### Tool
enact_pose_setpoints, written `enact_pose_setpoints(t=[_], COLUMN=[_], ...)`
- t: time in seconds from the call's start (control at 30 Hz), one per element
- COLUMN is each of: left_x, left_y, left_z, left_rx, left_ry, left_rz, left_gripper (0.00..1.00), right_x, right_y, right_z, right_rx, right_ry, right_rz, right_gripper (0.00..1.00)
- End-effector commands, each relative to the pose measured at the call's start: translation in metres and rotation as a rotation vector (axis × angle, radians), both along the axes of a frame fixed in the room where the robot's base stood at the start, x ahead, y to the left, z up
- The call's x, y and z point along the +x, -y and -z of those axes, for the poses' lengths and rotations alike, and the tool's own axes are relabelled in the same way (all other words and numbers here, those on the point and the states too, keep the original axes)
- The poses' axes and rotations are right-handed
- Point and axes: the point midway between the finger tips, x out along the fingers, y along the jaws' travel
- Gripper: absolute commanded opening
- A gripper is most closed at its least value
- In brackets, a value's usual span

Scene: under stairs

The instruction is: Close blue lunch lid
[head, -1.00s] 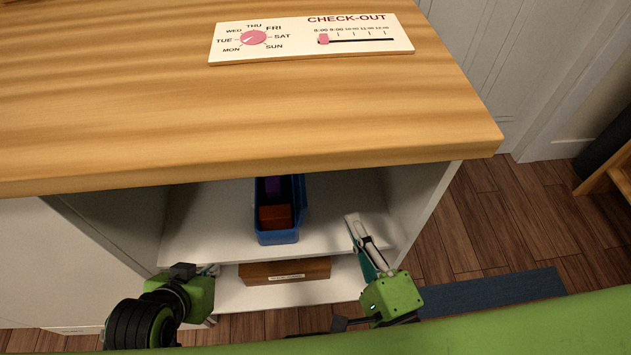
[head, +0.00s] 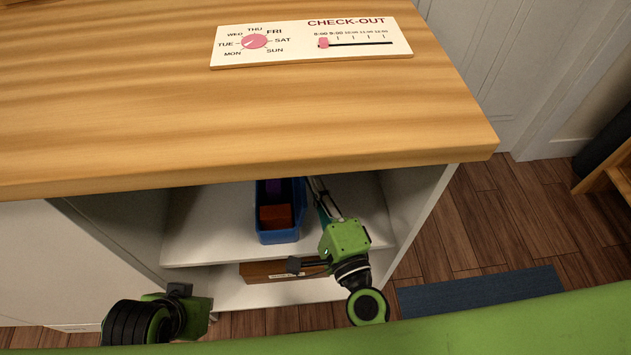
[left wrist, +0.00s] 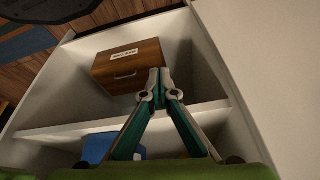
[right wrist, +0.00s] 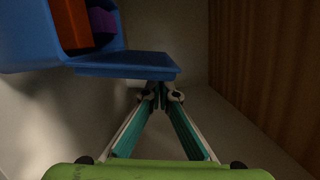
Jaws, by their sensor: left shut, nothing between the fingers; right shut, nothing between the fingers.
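The blue lunch box (head: 279,236) sits on the upper shelf of the cabinet, under the wooden top. It is open, with an orange-red block (head: 275,216) and a purple block (head: 272,186) inside. In the right wrist view its blue lid (right wrist: 125,64) sticks out sideways from the box. My right gripper (head: 312,182) is shut and empty, reaching into the shelf just right of the box; in the right wrist view its fingertips (right wrist: 160,92) are close to the lid's edge, and contact is unclear. My left gripper (left wrist: 156,75) is shut and empty, in front of the cabinet.
A wooden drawer box (left wrist: 126,68) with a white label is on the lower shelf. The wooden counter (head: 240,120) overhangs the shelf and carries a check-out sign (head: 312,42). The cabinet's right side wall (head: 420,205) bounds the space.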

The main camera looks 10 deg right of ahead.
Motion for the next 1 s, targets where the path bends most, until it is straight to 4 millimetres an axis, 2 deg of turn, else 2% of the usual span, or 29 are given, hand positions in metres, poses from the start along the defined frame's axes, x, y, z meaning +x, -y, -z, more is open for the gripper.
enact_pose_setpoints(t=[0.43,0.67,1.0], left_x=[-0.001,-0.011,-0.01], left_y=[0.0,-0.002,-0.003], left_z=[-0.001,-0.006,-0.012], left_rx=[0.001,0.008,0.007], left_ry=[-0.003,-0.043,-0.039], left_rz=[0.0,-0.003,-0.004], left_gripper=[0.0,0.0,0.0], right_x=[0.0,0.0,0.0], right_y=[-0.001,-0.003,-0.004], right_z=[-0.001,-0.003,-0.004], right_rx=[-0.004,-0.032,-0.058], right_ry=[-0.001,0.0,0.0], right_rz=[0.0,-0.001,-0.001], right_gripper=[0.0,0.0,0.0])
